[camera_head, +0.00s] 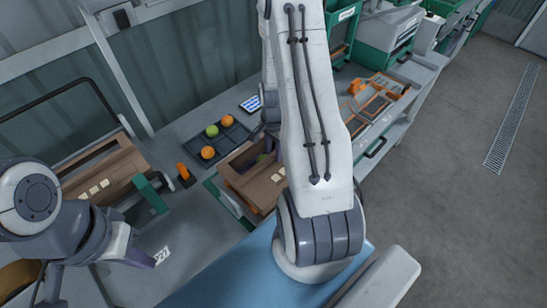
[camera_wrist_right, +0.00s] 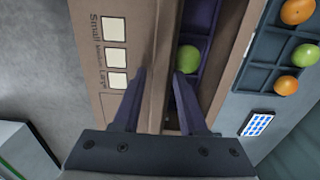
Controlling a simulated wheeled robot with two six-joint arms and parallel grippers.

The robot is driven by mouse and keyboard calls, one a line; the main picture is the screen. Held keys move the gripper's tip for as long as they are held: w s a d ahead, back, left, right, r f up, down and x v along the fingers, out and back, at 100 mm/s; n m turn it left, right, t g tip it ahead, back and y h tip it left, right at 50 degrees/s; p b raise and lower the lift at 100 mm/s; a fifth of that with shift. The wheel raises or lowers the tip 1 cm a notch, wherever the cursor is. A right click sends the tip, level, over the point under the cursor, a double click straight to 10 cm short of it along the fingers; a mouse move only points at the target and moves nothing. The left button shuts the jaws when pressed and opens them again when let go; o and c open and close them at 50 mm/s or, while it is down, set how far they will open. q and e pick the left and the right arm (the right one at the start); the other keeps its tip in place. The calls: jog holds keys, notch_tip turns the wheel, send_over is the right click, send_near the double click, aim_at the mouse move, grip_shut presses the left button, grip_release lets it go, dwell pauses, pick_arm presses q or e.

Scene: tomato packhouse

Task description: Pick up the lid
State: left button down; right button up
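A brown carton (camera_head: 240,185) stands at the middle of the head view, partly behind my right arm. In the right wrist view its brown panel (camera_wrist_right: 88,68) carries three white squares and the words Small, Medium and Large; I cannot tell whether this panel is the lid. Beside it is a purple-lined opening with a green tomato (camera_wrist_right: 187,60). My right gripper (camera_wrist_right: 163,72) is open over the panel's edge, a finger on either side; contact is unclear. The head view mostly hides this gripper. My left gripper (camera_head: 142,258) is low at left, away from the carton; its fingers are unclear.
A dark tray (camera_head: 228,144) with orange and green tomatoes stands behind the carton. Another brown carton (camera_head: 125,160) with white squares is at left. A small orange object (camera_head: 183,171) stands between the cartons. Crates and orange-framed items are at back right.

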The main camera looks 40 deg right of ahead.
grip_shut()
jog(key=shift+r, duration=0.1)
jog(key=shift+r+b, duration=0.3)
jog(key=shift+r, duration=0.25)
jog(key=r, duration=0.1)
jog(key=r+b, duration=0.1)
jog(key=d+r, duration=0.1)
jog(key=shift+s+r, duration=0.1)
jog(key=shift+s, duration=0.2)
jog(key=s+d+r+b, duration=0.3)
jog(key=s+d+r, duration=0.3)
jog(key=s+d, duration=0.1)
notch_tip(320, 180, up, 7)
jog(key=p, duration=0.6)
jog(key=shift+s+d, duration=0.15)
jog(key=shift+d, duration=0.15)
jog(key=shift+s, duration=0.15)
